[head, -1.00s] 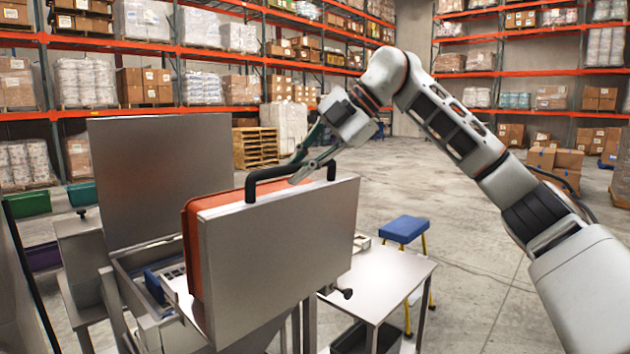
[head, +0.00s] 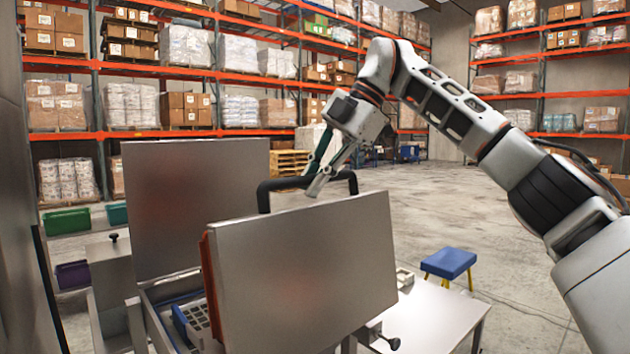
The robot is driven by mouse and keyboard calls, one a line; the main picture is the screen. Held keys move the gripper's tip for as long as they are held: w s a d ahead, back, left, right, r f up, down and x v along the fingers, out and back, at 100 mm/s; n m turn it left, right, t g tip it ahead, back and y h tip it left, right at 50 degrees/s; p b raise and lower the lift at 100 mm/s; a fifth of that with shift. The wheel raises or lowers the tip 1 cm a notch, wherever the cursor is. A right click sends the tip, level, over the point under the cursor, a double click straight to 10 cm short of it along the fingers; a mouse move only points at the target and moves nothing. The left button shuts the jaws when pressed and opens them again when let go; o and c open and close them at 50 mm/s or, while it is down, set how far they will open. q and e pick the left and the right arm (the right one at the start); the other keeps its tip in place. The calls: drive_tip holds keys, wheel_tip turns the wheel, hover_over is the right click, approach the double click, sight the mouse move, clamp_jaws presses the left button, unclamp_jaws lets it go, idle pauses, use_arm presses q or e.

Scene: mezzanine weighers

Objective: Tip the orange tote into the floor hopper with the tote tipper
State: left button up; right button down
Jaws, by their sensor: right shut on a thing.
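The orange tote (head: 211,287) shows as a narrow strip at the left edge of the metal plate of the tote tipper (head: 305,275). The plate hides most of the tote and stands steeply tilted. A black bar handle (head: 264,190) rises above the plate's top edge. My right gripper (head: 314,188) is shut on the handle near the middle of its bar. The floor hopper cannot be made out for certain. My left gripper is not in view.
A second upright metal panel (head: 195,205) stands behind on the left. A blue-topped stool (head: 448,263) and a metal table (head: 440,318) are on the right. Green bins (head: 67,221) and a purple bin (head: 72,274) sit at the left. Open floor lies at the back right.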

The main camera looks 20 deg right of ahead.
drive_tip(key=shift+w+r, duration=0.1)
drive_tip(key=shift+r, duration=0.25)
drive_tip(key=c, duration=2.4)
unclamp_jaws()
drive_tip(key=shift+d, duration=0.1)
drive_tip(key=shift+c, duration=0.2)
drive_tip(key=o, duration=0.4)
drive_tip(key=shift+w, duration=0.1)
drive_tip(key=shift+w+a+f, duration=0.15)
drive_tip(key=shift+a, duration=0.1)
drive_tip(key=shift+d, duration=0.15)
drive_tip(key=v, duration=1.2)
